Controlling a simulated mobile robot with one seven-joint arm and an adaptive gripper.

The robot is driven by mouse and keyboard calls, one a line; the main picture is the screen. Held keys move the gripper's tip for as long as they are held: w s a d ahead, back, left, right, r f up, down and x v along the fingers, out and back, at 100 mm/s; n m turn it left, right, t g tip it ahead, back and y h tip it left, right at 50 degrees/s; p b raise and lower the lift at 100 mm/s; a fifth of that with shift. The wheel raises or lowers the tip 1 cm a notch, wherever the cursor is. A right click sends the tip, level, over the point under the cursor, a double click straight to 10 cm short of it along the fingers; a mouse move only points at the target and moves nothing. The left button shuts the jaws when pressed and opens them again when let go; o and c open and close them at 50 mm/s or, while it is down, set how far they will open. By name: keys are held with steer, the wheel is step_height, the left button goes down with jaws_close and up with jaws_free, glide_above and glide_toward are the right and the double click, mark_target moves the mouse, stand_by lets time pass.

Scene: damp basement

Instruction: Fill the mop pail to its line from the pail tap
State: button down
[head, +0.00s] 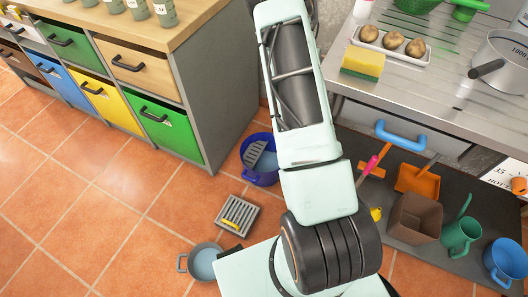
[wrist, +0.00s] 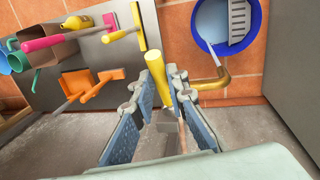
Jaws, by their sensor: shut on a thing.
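The blue mop pail (head: 248,150) stands on the tiled floor beside the cabinet, with a grey wringer (head: 262,158) in it. In the wrist view the pail (wrist: 259,22) holds pale blue water (wrist: 210,20); no fill line can be made out. The brass tap spout (wrist: 215,83) curves toward the pail's near rim, and a thin pale streak, seemingly water, runs from its mouth into the pail. My gripper (wrist: 160,95) is shut on the yellow tap lever (wrist: 153,62), which stands up between its fingers. My arm hides the gripper in the head view.
A grey pail (head: 203,265) with water and a floor drain (head: 238,215) are on the tiles. A steel counter (head: 430,95) and drawer cabinet (head: 215,85) flank the pail.

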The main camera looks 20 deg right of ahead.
steer(key=shift+s+a+f+t+h+b, duration=0.25)
steer(key=shift+f+t+h+b, duration=0.25)
steer(key=shift+b, duration=0.4)
steer(key=shift+a+f+t+h+b, duration=0.15)
steer(key=shift+t+h+b, duration=0.15)
steer(key=shift+b, duration=0.05)
steer(key=shift+f, duration=0.1)
steer(key=shift+s+f+h+b, duration=0.15)
steer(key=shift+h+b, duration=0.15)
steer(key=shift+b, duration=0.15)
stand_by(0.6)
